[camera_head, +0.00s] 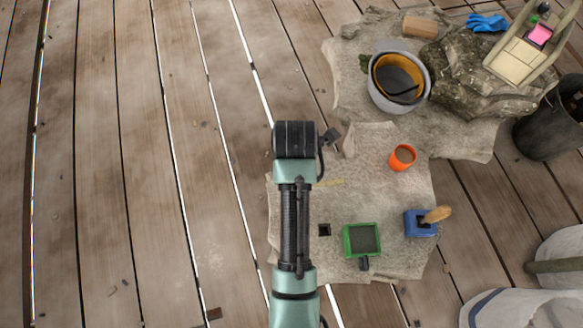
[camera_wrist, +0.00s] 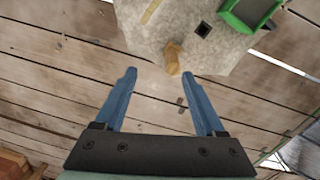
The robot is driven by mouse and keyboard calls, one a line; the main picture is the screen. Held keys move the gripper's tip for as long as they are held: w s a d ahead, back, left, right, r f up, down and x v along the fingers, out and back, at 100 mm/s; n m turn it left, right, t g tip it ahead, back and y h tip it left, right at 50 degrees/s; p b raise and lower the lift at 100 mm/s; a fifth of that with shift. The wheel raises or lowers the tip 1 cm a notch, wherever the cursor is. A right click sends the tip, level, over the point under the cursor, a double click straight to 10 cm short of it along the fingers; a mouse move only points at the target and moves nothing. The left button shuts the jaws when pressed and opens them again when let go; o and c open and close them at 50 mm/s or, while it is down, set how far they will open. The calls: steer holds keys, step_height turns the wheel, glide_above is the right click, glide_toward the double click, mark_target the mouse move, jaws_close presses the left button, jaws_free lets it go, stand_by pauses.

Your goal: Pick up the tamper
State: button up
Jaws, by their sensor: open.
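A small tan wooden piece (camera_wrist: 173,58), which looks like the tamper, sits near the edge of the stone slab in the wrist view. It lies ahead of and between my fingertips, apart from them. I cannot be sure of its shape, and in the head view my arm appears to hide it. My gripper (camera_wrist: 156,75) is open and empty, its two blue fingers wide apart. In the head view the gripper itself is not clearly seen. A blue block (camera_head: 416,223) at the slab's right holds another wooden-handled item (camera_head: 437,214).
The stone slab (camera_head: 380,145) bears a green tray (camera_head: 347,242), a small dark square (camera_head: 324,229) and an orange cup (camera_head: 402,158). A grey bucket (camera_head: 374,99) and a rock (camera_head: 462,82) stand farther back. The plank floor (camera_head: 130,180) at left is mostly clear.

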steer(key=s+f, duration=0.2)
steer(key=f, duration=0.1)
steer(key=shift+f+n+g+b, duration=0.1)
steer(key=shift+n+g+b, duration=0.3)
step_height(320, 180, down, 6)
steer(key=b, duration=0.2)
steer(key=shift+b, duration=0.3)
steer(key=shift+s+a+f+b, duration=0.1)
steer(key=shift+s+f+b, duration=0.1)
steer(key=shift+f+b, duration=1)
steer(key=shift+s+a+f+b, duration=0.15)
steer(key=shift+f+b, duration=0.3)
steer(key=shift+f, duration=1.35)
steer(key=shift+r, duration=0.1)
jaws_close()
